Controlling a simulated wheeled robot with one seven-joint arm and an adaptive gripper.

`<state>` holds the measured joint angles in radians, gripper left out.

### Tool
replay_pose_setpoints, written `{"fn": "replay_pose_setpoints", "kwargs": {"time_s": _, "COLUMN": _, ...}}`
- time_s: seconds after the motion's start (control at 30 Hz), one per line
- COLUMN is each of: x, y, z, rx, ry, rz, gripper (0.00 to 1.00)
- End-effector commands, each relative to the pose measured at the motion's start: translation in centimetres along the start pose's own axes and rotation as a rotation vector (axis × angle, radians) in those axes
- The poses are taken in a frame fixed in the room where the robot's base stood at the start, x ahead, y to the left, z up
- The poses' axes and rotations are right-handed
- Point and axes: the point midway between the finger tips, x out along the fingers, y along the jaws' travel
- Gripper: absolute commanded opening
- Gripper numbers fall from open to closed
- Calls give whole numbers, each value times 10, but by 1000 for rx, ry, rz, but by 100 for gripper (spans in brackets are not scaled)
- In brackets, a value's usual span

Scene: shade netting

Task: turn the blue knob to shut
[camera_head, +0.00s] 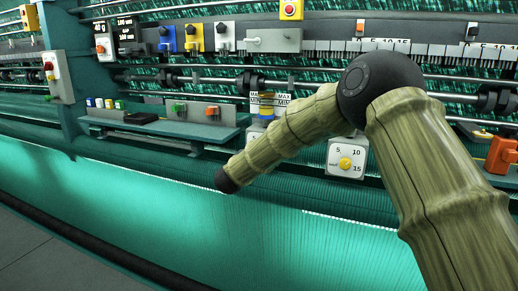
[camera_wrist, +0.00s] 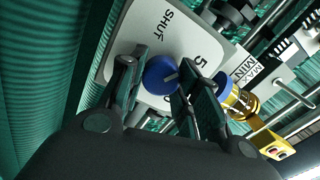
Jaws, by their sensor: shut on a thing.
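The blue knob (camera_wrist: 158,72) sits on a white dial plate (camera_wrist: 150,30) marked SHUT and 5 in the wrist view. Its pale pointer line seems to point to the right, roughly toward the 5 and away from SHUT. My gripper (camera_wrist: 161,78) has one dark finger on each side of the knob and is shut on it. The exact contact is partly hidden by the fingers. In the head view my arm covers the knob and my gripper.
A brass sight glass with a MAX/MIN label (camera_wrist: 240,98) stands close beside the plate. A shelf (camera_head: 165,124) juts out at left. Green netting (camera_head: 130,190) spreads below.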

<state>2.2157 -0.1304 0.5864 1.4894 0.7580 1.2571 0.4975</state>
Motion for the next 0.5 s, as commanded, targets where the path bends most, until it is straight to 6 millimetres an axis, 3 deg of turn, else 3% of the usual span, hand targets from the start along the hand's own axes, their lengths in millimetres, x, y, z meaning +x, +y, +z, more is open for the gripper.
{"fn": "replay_pose_setpoints", "kwargs": {"time_s": 0.5, "x": -1, "y": -4, "z": 2, "rx": -493, "ry": -3, "rz": 0, "gripper": 8}}
